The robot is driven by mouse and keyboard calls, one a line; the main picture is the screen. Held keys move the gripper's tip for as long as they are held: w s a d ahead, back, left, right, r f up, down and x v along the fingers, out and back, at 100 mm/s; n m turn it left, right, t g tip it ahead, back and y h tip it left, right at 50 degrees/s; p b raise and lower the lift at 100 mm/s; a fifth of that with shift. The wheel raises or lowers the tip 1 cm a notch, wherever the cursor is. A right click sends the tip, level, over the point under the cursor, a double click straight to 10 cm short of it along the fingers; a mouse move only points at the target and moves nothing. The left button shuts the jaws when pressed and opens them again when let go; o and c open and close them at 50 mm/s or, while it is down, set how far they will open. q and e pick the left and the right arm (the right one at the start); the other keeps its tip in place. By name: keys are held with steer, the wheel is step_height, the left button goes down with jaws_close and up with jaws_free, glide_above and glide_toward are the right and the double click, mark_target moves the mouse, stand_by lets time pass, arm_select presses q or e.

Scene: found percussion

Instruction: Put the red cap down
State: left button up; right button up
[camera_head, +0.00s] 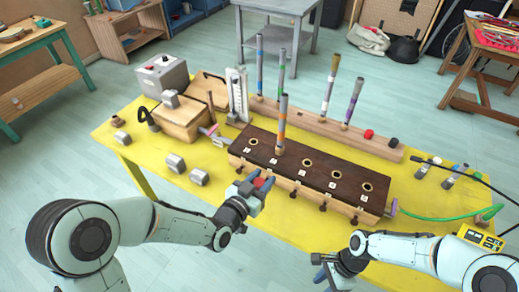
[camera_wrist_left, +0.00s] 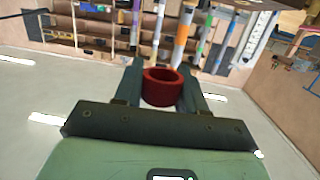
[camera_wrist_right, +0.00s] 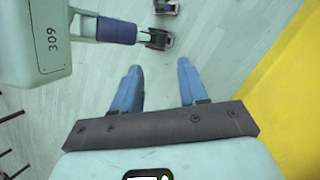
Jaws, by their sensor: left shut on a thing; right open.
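The red cap (camera_head: 260,183) is between the fingers of my left gripper (camera_head: 252,188), in front of the long dark-topped box (camera_head: 310,160) near the yellow table's front edge. In the left wrist view the cap (camera_wrist_left: 162,88) is a short, hollow-looking red ring, gripped from both sides. It is held up, apart from the table. My right gripper (camera_head: 325,270) is low at the front edge; its blue fingers (camera_wrist_right: 158,85) are apart and empty in the right wrist view.
A striped tube (camera_head: 282,125) stands in one of the box's holes. Behind it, a wooden rack (camera_head: 325,130) holds several tubes plus a red piece (camera_head: 368,134) and a black piece (camera_head: 393,142). Grey blocks (camera_head: 175,163) lie left; a green hose (camera_head: 440,217) lies right.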

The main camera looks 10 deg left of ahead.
arm_select(q)
steer(key=shift+s, duration=0.1)
arm_select(e)
steer(key=w+r+h, duration=0.2)
steer(key=w+r, duration=0.5)
steer(key=r, duration=0.4)
steer(key=w+a+r+n, duration=0.3)
steer(key=w+r+n, duration=0.1)
steer(key=w+n, duration=0.35)
step_height(320, 180, up, 17)
steer(key=n+t+h, duration=0.2)
steer(key=n+t, duration=0.2)
steer(key=n, duration=1.6)
glide_above(260, 182)
step_height(260, 182, down, 12)
steer(key=shift+r, duration=0.1)
